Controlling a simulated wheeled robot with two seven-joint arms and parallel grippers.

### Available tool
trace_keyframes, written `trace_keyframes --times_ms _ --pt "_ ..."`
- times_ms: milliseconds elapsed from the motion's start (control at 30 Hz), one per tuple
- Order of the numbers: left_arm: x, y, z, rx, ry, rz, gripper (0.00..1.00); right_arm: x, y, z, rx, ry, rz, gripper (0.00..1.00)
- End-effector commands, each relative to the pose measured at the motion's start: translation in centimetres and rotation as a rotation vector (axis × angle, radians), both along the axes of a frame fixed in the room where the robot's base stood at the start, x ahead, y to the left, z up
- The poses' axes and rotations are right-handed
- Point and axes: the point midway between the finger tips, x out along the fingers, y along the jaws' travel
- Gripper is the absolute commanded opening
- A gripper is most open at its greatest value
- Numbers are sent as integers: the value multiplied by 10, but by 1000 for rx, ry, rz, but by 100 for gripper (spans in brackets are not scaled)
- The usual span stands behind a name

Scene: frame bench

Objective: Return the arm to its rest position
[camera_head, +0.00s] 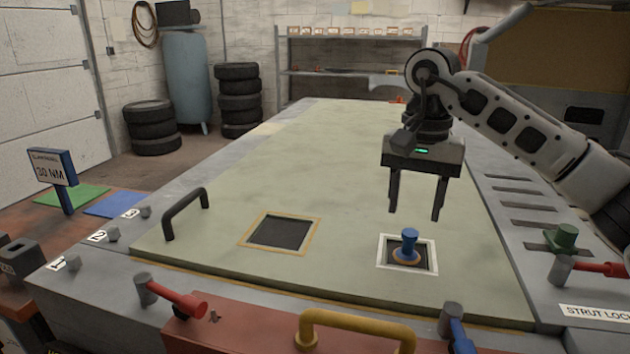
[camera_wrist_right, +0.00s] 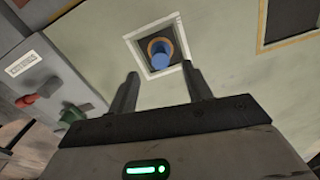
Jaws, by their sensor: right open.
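My right arm (camera_head: 520,125) comes in from the right in the head view. Its gripper (camera_head: 416,212) points down, open and empty, above the pale green panel (camera_head: 330,150). A blue peg (camera_head: 409,242) with an orange-brown ring around its base stands in the white-framed square opening below the gripper. In the right wrist view the blue peg (camera_wrist_right: 160,58) shows beyond the two spread fingers (camera_wrist_right: 158,90), apart from them. My left gripper is not in view.
An orange-framed square opening (camera_head: 280,233) lies left of the peg. A black handle (camera_head: 186,212) stands at the panel's left. Red-handled clamps (camera_head: 170,296) (camera_head: 590,268), a green knob (camera_head: 562,237) and a yellow handle (camera_head: 355,322) line the bench edges. Much of the panel is clear.

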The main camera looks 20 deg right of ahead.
Motion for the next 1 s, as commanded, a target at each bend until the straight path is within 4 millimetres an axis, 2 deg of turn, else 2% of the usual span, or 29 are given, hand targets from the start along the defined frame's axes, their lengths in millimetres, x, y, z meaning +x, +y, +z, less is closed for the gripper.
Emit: trace_keyframes --times_ms 267,433,800,1000 --pt "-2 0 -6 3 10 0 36 0 0 -4 0 1 1 50" --pt "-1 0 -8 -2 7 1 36 0 0 -25 0 4 1 50" --pt "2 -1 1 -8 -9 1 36 0 -1 -76 -1 1 0 50" --pt "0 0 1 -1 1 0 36 0 0 -69 -1 -1 1 50"
